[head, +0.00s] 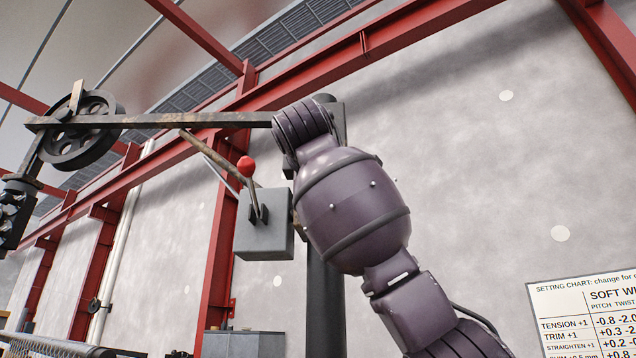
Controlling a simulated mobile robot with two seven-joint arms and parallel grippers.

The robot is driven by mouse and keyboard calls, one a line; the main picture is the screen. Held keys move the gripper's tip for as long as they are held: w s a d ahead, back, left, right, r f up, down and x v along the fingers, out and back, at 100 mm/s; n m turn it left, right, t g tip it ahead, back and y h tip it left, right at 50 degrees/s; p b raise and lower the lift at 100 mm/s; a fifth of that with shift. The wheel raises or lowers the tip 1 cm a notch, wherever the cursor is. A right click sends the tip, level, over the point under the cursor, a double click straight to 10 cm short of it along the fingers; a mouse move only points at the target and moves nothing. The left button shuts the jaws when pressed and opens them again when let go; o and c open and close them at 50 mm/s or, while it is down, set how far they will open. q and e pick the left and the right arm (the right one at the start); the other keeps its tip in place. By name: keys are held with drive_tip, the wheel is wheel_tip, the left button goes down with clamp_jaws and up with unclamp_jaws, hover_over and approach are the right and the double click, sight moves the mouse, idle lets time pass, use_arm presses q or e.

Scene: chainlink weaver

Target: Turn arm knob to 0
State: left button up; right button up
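No knob with a readable scale or 0 mark shows in the head view. A rusty horizontal machine arm (190,121) runs from a dark spoked wheel (85,130) at upper left to behind a purple-grey arm. That jointed arm, which looks like my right arm, comes in from the lower right and covers the middle of the view. It hides part of a dark post (322,300). A grey box (264,238) beside it carries a tilted lever with a red ball (246,166). Neither gripper shows.
A setting chart (590,325) is cut off at the lower right. Red steel beams (218,250) and a pale wall stand behind. A grey cabinet (243,343) is at the bottom, and a mesh rail (55,345) is at lower left. The right side is otherwise clear.

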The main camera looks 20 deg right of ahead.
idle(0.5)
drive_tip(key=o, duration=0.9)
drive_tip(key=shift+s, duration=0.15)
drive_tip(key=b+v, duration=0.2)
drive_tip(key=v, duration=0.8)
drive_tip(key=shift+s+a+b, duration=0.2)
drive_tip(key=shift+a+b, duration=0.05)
drive_tip(key=shift+b, duration=0.1)
